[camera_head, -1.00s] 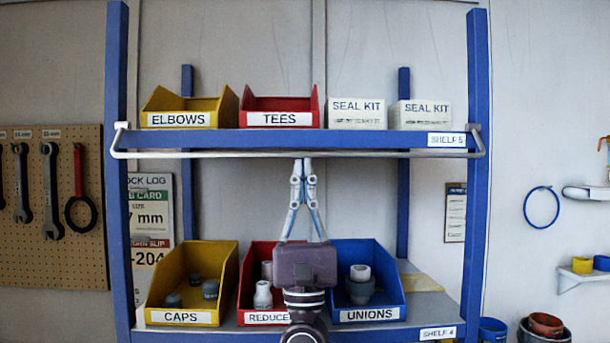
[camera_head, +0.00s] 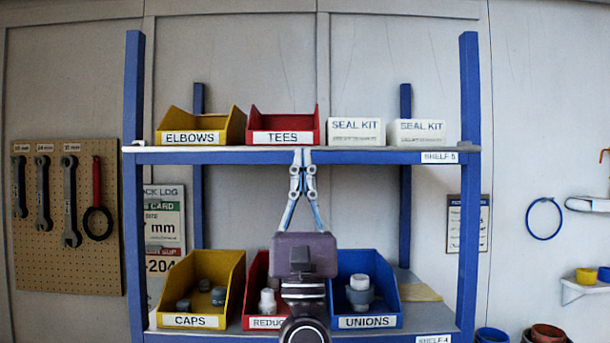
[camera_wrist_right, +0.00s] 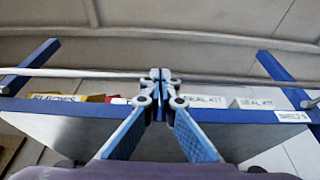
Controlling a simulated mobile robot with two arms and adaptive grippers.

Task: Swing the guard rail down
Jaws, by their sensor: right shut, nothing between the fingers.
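The guard rail is a thin pale bar (camera_head: 220,149) running across the front of the SHELF 5 board (camera_head: 370,157), level with its top edge. Its ends show as small pale pieces at the blue posts. In the right wrist view the bar (camera_wrist_right: 75,73) crosses the whole picture, level with my fingertips. My right gripper (camera_head: 302,152) points up at the middle of the rail, its fingers together and holding nothing. The fingertips also show in the right wrist view (camera_wrist_right: 160,76), close to the bar; I cannot tell whether they touch it. My left gripper is not in view.
Above the board stand the ELBOWS bin (camera_head: 200,128), TEES bin (camera_head: 285,124) and two seal kit boxes (camera_head: 355,131). Below are the CAPS bin (camera_head: 192,320), a red bin and the UNIONS bin (camera_head: 367,321). Blue posts (camera_head: 135,100) flank the shelf.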

